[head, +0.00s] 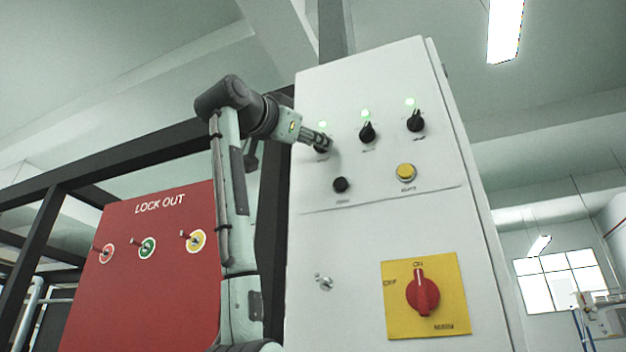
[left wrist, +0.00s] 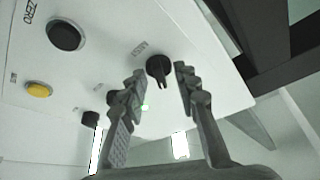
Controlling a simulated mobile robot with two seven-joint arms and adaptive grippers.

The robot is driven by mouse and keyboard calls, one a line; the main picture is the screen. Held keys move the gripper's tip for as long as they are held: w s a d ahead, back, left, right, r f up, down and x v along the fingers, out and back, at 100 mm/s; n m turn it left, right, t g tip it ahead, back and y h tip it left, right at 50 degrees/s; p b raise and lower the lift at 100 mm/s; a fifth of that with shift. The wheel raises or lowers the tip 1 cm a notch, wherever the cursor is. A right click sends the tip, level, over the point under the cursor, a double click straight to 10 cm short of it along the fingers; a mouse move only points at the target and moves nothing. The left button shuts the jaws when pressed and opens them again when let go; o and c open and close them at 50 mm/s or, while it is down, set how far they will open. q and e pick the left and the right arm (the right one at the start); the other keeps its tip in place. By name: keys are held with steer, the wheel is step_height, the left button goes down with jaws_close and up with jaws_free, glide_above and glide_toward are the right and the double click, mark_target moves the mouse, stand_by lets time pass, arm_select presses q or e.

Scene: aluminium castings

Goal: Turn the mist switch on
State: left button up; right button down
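A white control cabinet (head: 350,240) carries a row of three black rotary switches: the left one (head: 321,149), the middle one (head: 367,132) and the right one (head: 415,121). A green light glows above each. My right gripper is not in view.
Below the switches are a black button (head: 340,185) and a yellow button (head: 405,172). A red main switch on a yellow plate (head: 453,290) sits lower. A red lock-out board (head: 140,290) and dark frame bars (head: 130,155) stand to the left.

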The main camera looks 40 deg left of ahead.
arm_select(q)
steer(key=v, duration=1.2)
steer(key=shift+f, duration=0.1)
stand_by(0.4)
